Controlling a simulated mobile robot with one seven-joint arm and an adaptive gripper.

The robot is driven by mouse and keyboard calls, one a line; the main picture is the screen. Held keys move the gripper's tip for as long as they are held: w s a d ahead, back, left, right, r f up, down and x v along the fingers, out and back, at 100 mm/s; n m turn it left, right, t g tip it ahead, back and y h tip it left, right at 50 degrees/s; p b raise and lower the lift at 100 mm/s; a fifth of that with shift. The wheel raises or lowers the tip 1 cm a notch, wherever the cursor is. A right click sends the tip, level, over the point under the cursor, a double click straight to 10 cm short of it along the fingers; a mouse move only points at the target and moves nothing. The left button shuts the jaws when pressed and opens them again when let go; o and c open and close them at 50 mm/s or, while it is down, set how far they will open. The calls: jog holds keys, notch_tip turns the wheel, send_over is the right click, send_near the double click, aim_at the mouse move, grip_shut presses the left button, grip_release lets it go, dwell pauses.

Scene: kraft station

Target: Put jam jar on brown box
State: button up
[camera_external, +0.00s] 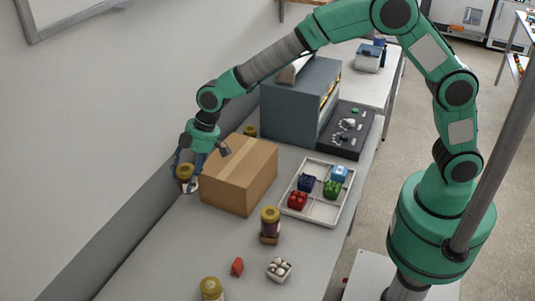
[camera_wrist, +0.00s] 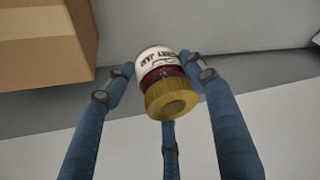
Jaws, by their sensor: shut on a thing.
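A jam jar (camera_wrist: 163,78) with a yellow lid, dark red contents and a white label reading "JAM" is between my gripper's blue fingers (camera_wrist: 160,90) in the wrist view. My gripper (camera_external: 187,166) is shut on it, left of the brown box in the external view.
Another yellow-lidded jar (camera_external: 270,218) stands on a small brown block, one (camera_external: 211,289) is at the front, and one (camera_external: 250,131) is behind the box. A white tray (camera_external: 318,212) of coloured blocks lies right; a grey cabinet (camera_external: 290,110) stands behind. The wall is close on the left.

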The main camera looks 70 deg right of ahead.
notch_tip(320, 180, up, 9)
jog(key=shift+r, duration=0.1)
jog(key=s+d+p, duration=0.7)
jog(key=s+d, duration=1.5)
jog(key=d, duration=0.3)
jog(key=shift+m, duration=0.3)
jog(key=shift+f, duration=2.85)
jog(key=shift+w, duration=0.15)
jog(key=w, duration=0.5)
jog(key=w+a+f+p, duration=0.1)
jog(key=w, duration=0.4)
jog(key=w+a+p, duration=0.1)
jog(key=w, duration=0.4)
jog(key=shift+w+a+f, duration=0.15)
jog(key=shift+w+f, duration=0.1)
jog(key=shift+w, duration=0.1)
